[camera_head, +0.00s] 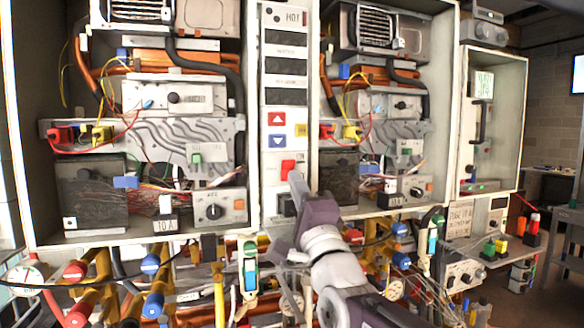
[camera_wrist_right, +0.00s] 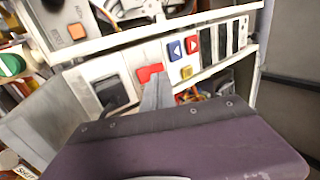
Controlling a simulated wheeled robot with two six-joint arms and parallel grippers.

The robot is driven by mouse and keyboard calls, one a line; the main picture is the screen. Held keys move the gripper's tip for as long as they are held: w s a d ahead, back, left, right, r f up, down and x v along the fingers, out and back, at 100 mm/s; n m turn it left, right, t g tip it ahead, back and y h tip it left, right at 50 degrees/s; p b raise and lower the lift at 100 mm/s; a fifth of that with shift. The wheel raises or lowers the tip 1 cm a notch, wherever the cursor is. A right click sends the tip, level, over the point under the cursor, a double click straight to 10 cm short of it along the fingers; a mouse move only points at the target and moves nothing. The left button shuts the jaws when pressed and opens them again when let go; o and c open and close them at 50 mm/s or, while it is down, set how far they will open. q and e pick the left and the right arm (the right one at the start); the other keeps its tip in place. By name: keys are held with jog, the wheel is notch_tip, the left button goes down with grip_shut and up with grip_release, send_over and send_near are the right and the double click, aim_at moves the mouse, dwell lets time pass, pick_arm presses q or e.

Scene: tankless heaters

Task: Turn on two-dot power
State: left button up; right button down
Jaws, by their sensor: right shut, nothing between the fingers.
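The narrow middle control panel (camera_head: 270,130) stands between two open heater cabinets. It has a red switch (camera_head: 287,168), and a dark switch (camera_head: 286,206) lies below it, partly behind my gripper. Small dark dots show at the panel's top, too small to count surely. My right gripper (camera_head: 296,181) is shut and empty, its tips at the red switch's lower edge. In the right wrist view the fingertips overlap the red switch (camera_wrist_right: 149,72), with the dark switch (camera_wrist_right: 112,92) beside them. I cannot tell whether they touch the red switch. My left gripper is not in view.
Above the red switch are a red up-arrow button (camera_head: 277,119), a blue down-arrow button (camera_head: 277,141) and a small yellow button (camera_head: 301,130). Knobs (camera_head: 213,211) sit inside the cabinets. Pipes and coloured valves (camera_head: 152,264) crowd the space below.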

aim_at(288, 164)
jog(key=shift+p+x, duration=0.45)
jog(key=shift+x, duration=1.3)
